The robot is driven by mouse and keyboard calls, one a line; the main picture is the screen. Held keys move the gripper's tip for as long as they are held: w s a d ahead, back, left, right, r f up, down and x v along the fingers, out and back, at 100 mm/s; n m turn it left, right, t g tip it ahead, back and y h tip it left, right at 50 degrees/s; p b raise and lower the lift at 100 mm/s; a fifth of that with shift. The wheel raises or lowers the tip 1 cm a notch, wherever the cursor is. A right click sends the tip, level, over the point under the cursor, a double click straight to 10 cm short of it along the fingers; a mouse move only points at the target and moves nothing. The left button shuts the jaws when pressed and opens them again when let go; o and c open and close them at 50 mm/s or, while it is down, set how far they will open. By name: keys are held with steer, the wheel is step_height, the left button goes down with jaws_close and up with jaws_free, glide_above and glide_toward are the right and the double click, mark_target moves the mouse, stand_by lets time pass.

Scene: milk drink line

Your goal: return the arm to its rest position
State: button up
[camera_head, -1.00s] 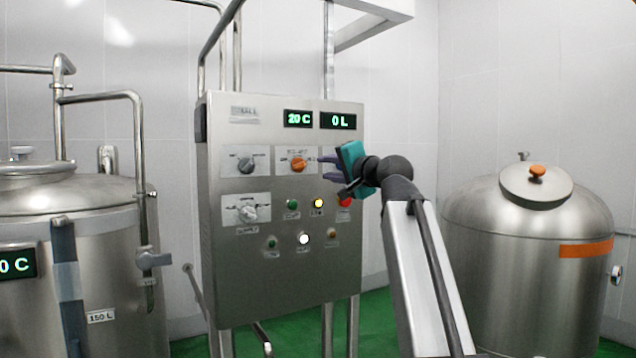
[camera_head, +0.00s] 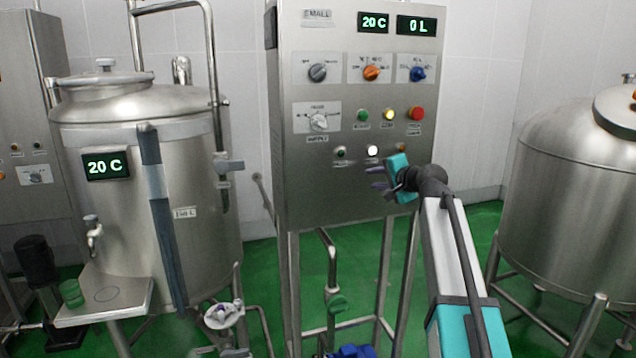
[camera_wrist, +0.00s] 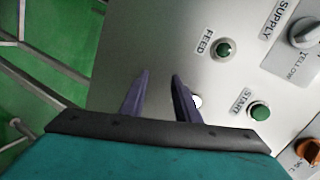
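My gripper (camera_head: 378,178) is in front of the lower right part of the steel control panel (camera_head: 300,200), apart from the knobs. In the wrist view my gripper (camera_wrist: 158,90) shows two dark purple fingers with a gap between them and nothing held. The panel carries a grey knob, an orange knob (camera_head: 371,73), a blue knob (camera_head: 417,74), a supply knob (camera_head: 319,121) and several buttons. A white lamp (camera_head: 372,150) is lit near the gripper, and a yellow one (camera_head: 389,115) is lit above it. The displays read 20 C and 0 L.
A steel tank (camera_head: 190,240) with a 20 C display stands left of the panel, with a small shelf (camera_head: 125,295) in front. Another tank (camera_head: 560,170) stands at the right. Pipes and panel legs rise from the green floor.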

step_height(320, 180, down, 18)
steer(key=a+g, duration=0.2)
steer(key=s+a+f+n+g, duration=0.15)
steer(key=s+f, duration=0.45)
steer(key=f, duration=0.7)
steer(key=s+a+f+g+h, duration=0.1)
steer(key=s+f+g, duration=0.35)
steer(key=f, duration=0.75)
steer(key=s+a+f+g, duration=0.1)
steer(key=s+a+f, duration=0.1)
steer(key=s+f, duration=0.85)
steer(key=s+f+n+g+h, duration=0.25)
steer(key=s+f+g, duration=0.25)
steer(key=s+f, duration=1.65)
steer(key=s+d+n+g+h, duration=0.1)
steer(key=s+d+n+g, duration=0.1)
steer(key=s, duration=0.9)
steer(key=s+d+f+n+g+h, duration=0.1)
steer(key=s+d+n, duration=0.3)
steer(key=s, duration=0.7)
steer(key=shift+n+g, duration=0.5)
steer(key=shift+g, duration=0.4)
